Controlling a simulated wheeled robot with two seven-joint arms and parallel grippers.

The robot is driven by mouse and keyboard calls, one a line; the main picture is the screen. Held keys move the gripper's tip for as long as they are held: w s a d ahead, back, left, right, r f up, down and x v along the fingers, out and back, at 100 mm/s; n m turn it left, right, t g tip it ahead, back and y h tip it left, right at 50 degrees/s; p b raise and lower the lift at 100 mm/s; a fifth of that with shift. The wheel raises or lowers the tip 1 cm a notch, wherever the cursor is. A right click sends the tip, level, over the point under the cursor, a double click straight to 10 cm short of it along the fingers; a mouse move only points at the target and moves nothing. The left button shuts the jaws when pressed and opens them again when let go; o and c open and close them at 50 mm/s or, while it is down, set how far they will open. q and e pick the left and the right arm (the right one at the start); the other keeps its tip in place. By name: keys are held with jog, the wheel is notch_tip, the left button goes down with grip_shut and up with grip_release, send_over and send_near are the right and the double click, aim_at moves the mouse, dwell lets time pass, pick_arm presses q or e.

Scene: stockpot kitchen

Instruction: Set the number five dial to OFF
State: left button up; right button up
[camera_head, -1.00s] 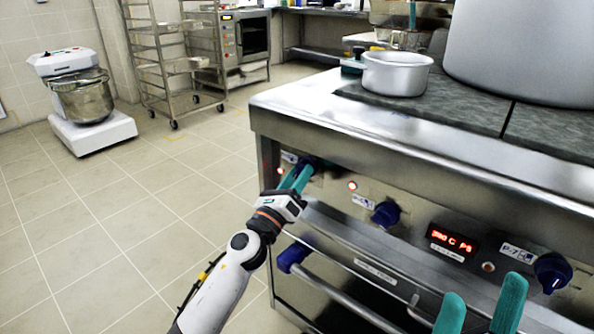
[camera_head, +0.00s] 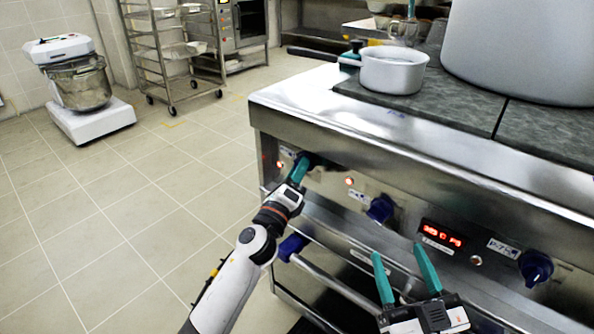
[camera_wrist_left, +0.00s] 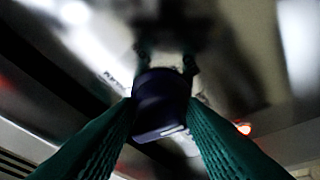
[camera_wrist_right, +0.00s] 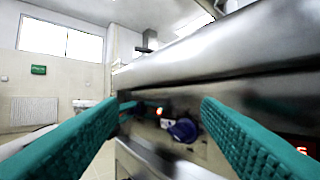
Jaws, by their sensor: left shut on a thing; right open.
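The leftmost dial is dark blue and sits on the steel stove's front panel. It is mostly hidden by my left gripper (camera_head: 300,170) in the head view. The left wrist view shows this dial (camera_wrist_left: 160,103) between the two teal fingers, which are shut on it. A white mark shows on its face, but I cannot read its setting. Its label is too small to read. A red light (camera_head: 280,164) glows beside it. My right gripper (camera_head: 402,256) is open and empty in front of the panel, below the middle dial (camera_head: 381,208).
The right dial (camera_head: 536,267) has a label that looks like P-7. A red display (camera_head: 442,234) is lit between the middle and right dials. An oven handle (camera_head: 335,285) sticks out below the panel. A white pot (camera_head: 393,70) stands on the stove top.

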pick_arm(q)
jog(key=o, duration=1)
jog(key=shift+p+v, duration=0.45)
jog(key=shift+v, duration=5.55)
pick_arm(e)
jog(key=shift+w+d+f+g+h, duration=0.1)
jog(key=shift+f+g+h, duration=0.05)
jog(key=shift+f+g, duration=0.55)
jog(key=shift+w+d+f+g+h, duration=0.15)
jog(key=shift+f+g, duration=0.35)
jog(key=shift+f, duration=0.4)
jog(key=shift+a, duration=0.1)
